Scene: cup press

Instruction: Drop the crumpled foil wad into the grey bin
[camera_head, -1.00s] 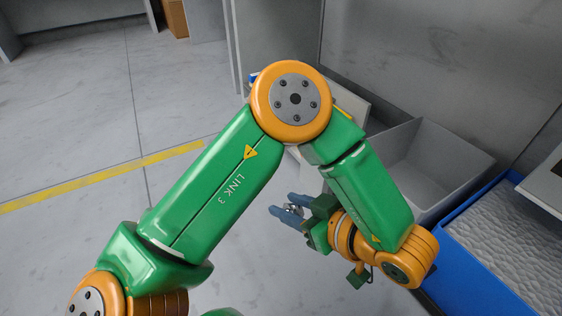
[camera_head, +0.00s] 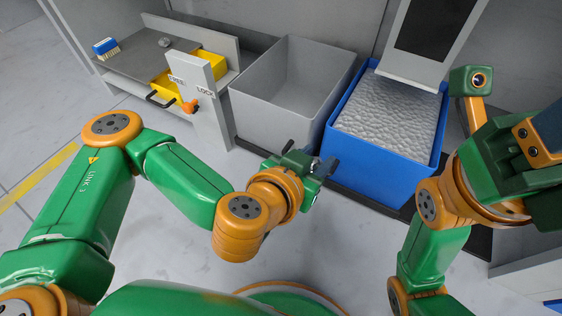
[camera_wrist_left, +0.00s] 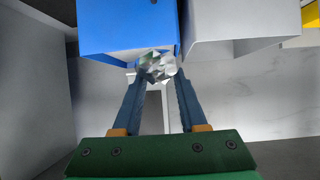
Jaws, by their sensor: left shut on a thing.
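The crumpled foil wad (camera_wrist_left: 156,67) is silvery and faceted. My left gripper (camera_head: 322,168) is shut on it, with the wad between the blue fingertips in the left wrist view. In the head view I cannot make out the wad at the fingers. The grey bin (camera_head: 258,112) is an open, empty-looking box. My left gripper is just in front of its near right corner, outside it. The bin's outer wall also shows at the upper right of the left wrist view (camera_wrist_left: 235,22).
A blue bin (camera_head: 368,165) filled with grey bumpy material stands right of the grey bin, under a panel with a dark screen (camera_head: 425,28).

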